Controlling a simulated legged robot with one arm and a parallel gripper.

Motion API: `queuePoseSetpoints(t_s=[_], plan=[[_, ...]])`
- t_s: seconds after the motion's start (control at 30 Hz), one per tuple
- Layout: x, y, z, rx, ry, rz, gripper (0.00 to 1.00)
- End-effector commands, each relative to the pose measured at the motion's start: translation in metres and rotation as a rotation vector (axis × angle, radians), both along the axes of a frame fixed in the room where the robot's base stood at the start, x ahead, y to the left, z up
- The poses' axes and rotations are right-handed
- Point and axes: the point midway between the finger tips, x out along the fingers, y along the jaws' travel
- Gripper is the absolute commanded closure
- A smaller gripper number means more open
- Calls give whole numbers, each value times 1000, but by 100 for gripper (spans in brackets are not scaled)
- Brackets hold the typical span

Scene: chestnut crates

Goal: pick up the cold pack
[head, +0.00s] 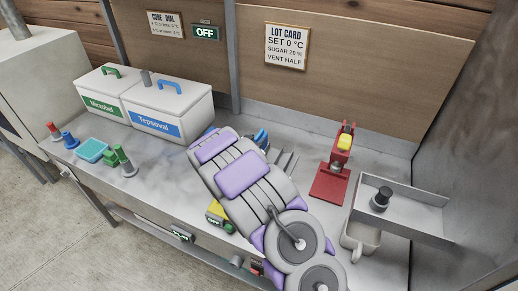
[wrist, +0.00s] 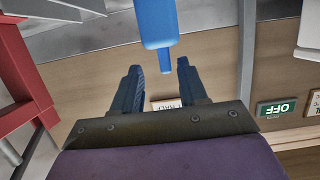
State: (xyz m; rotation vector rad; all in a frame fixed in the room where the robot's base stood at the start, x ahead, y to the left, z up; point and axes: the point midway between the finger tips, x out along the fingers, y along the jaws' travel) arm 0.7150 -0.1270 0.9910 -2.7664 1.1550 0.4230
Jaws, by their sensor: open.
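A flat teal block (head: 92,150), which looks like the cold pack, lies on the grey bench at the left in the head view. It stands apart from my gripper, well to its left. In the wrist view my gripper (wrist: 158,66) is open, with its two dark fingers spread. A blue object (wrist: 156,22) with a narrow tip shows beyond and between the fingers; I cannot tell whether it touches them. In the head view my arm hides most of the gripper. The teal block is not seen in the wrist view.
Two white lidded boxes, with a green label (head: 101,105) and a blue label (head: 160,123), stand behind the teal block. Green (head: 122,157), blue (head: 69,139) and red (head: 53,130) pegs stand around it. A red press (head: 335,170), tray (head: 405,210) and mug (head: 358,243) are at right.

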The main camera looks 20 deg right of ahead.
Motion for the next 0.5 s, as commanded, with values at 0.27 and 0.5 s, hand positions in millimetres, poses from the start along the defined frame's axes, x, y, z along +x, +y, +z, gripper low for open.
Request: queuePoseSetpoints(t_s=[0.27, 0.5], plan=[[21, -12, -5, 0, -6, 0, 57], [40, -29, -12, 1, -2, 1, 57]])
